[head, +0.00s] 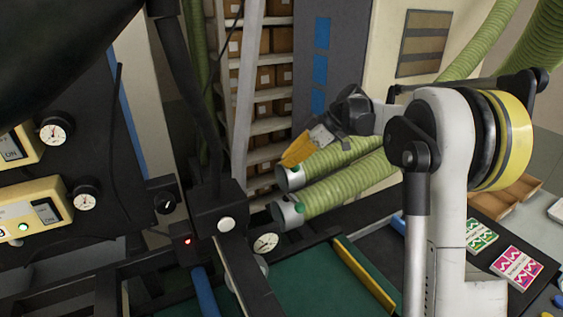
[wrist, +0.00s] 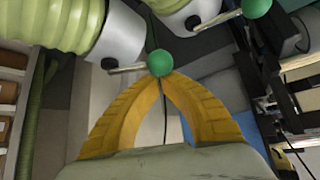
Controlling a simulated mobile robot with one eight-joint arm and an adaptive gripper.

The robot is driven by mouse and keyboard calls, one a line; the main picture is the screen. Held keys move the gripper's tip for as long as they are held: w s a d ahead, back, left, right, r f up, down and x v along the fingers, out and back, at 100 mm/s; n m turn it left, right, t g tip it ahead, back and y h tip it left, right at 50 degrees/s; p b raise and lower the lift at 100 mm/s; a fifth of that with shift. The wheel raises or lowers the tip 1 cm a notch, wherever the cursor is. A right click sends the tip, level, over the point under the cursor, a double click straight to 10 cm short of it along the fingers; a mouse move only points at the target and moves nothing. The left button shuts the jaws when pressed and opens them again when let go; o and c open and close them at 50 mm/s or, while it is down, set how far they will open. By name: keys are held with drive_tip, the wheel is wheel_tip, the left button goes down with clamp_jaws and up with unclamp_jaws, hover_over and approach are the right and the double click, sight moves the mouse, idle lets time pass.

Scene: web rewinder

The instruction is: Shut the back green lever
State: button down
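The back green lever shows its round green knob (head: 298,168) on the metal collar of the rear hose in the head view. In the wrist view this knob (wrist: 160,62) sits on a thin rod sticking out sideways from the collar (wrist: 118,40). My gripper (head: 286,163) has yellow fingers and is at the rear collar. In the wrist view its fingertips (wrist: 161,80) meet in a point right at the knob, with nothing seen between them. I cannot tell whether they touch it. The front lever's knob (head: 300,207) is on the nearer hose's collar.
Two pale green ribbed hoses (head: 345,192) run side by side to the right of the collars. A gauge (head: 266,243) and a black post head (head: 220,207) stand close by at the lower left. A shelf with boxes (head: 262,80) is behind.

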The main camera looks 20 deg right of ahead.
drive_tip(key=shift+s+d, duration=0.3)
drive_tip(key=shift+d, duration=0.5)
drive_tip(key=shift+d+b, duration=0.15)
drive_tip(key=shift+b, duration=0.15)
drive_tip(key=shift+a+r, duration=0.1)
drive_tip(key=shift+a, duration=0.3)
drive_tip(key=d+r, duration=0.3)
drive_tip(key=r, duration=0.5)
drive_tip(key=shift+s+d, duration=0.15)
drive_tip(key=shift+d, duration=0.2)
